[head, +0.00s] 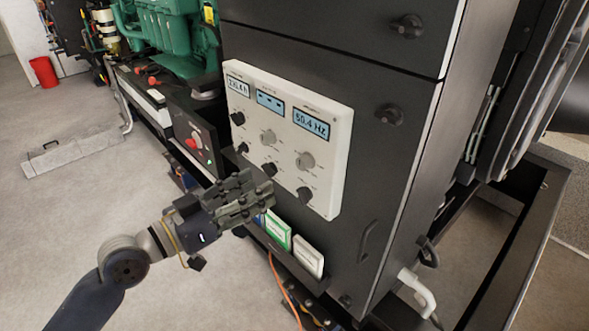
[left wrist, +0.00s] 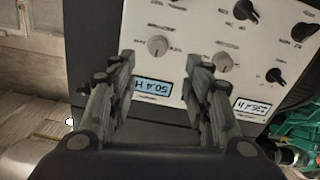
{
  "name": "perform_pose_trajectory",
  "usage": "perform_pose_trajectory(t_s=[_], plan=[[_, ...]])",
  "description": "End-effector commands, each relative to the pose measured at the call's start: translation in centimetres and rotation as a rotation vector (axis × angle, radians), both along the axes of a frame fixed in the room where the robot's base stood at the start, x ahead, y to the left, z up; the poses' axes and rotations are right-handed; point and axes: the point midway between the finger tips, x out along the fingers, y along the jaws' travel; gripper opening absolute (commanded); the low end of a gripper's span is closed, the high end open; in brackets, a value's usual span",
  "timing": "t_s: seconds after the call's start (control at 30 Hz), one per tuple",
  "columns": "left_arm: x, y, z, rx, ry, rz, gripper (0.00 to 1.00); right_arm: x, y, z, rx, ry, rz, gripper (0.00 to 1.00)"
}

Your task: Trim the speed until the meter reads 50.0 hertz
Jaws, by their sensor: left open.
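The pale meter panel (head: 340,150) is on the dark cabinet's face. Its right-hand meter (head: 310,122) reads about 50.4 Hz; it shows upside down in the left wrist view (left wrist: 152,86). Below this meter is a grey knob (head: 305,161), with a black knob (head: 305,194) lower down. My left gripper (head: 258,194) is open and empty in front of the lower panel. In the left wrist view its two fingers (left wrist: 160,68) are spread, with a grey knob (left wrist: 157,45) beyond and between them. No contact is visible. My right gripper is not in view.
Another grey knob (head: 268,137) and several black knobs share the panel. Small cards (head: 308,256) stand in a holder below. A green engine (head: 165,28) is at the back left. Grey floor at the left is mostly clear, apart from a long grey box (head: 75,152).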

Motion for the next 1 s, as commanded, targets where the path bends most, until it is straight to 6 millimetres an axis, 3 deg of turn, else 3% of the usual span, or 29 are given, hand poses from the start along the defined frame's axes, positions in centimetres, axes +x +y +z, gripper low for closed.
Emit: perform_pose_trajectory(t_s=[0.17,0.63,1.0], plan=[[0.4,-0.9,0.7,-0.005,-0.006,-0.01,0.45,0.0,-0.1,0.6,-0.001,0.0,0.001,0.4],[5.7,-6.4,0.7,-0.005,-0.004,-0.008,0.45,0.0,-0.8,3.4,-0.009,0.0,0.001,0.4],[7.3,-7.9,0.4,-0.002,-0.005,-0.007,0.45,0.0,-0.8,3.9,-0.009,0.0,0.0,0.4]])
